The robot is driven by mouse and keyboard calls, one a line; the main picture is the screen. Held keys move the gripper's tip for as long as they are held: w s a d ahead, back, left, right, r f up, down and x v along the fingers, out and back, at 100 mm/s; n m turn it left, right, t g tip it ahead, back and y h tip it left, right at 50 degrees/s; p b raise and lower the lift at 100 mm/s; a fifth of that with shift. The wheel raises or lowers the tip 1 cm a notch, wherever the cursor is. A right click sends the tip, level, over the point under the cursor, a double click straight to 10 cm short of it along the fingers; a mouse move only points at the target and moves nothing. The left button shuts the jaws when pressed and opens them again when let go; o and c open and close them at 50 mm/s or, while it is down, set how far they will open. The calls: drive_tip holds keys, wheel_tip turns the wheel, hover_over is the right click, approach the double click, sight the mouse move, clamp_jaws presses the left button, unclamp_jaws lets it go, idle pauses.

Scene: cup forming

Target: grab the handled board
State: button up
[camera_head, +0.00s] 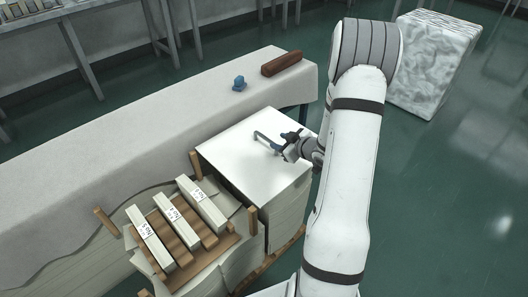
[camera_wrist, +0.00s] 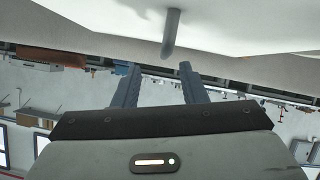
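The handled board (camera_head: 235,160) is a flat white sheet lying on top of a stack of pale sheets. A grey bar handle (camera_head: 266,140) stands up from its top. My gripper (camera_head: 285,142) is just to the right of the handle, low over the board. In the wrist view the handle (camera_wrist: 172,35) hangs down from the white board (camera_wrist: 245,25), ahead of the fingertips. My gripper's two dark fingers (camera_wrist: 158,72) are spread apart with nothing between them. The handle looks beyond the fingers, not clearly between them.
Labelled pale bars (camera_head: 176,220) lie on a wooden pallet with upright posts at front left. A pale covered table (camera_head: 150,140) runs behind, bearing a blue object (camera_head: 239,83) and a brown roll (camera_head: 281,64). A wrapped white block (camera_head: 437,65) stands on green floor, upper right.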

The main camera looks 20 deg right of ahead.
sight(268, 140)
drive_tip(key=b+x, duration=0.1)
drive_tip(key=x, duration=0.2)
drive_tip(key=a+x, duration=0.1)
drive_tip(key=x, duration=0.2)
drive_tip(key=shift+w+f+b, duration=0.1)
drive_tip(key=shift+w+b, duration=0.05)
drive_tip(key=shift+b, duration=0.2)
clamp_jaws()
idle(1.1)
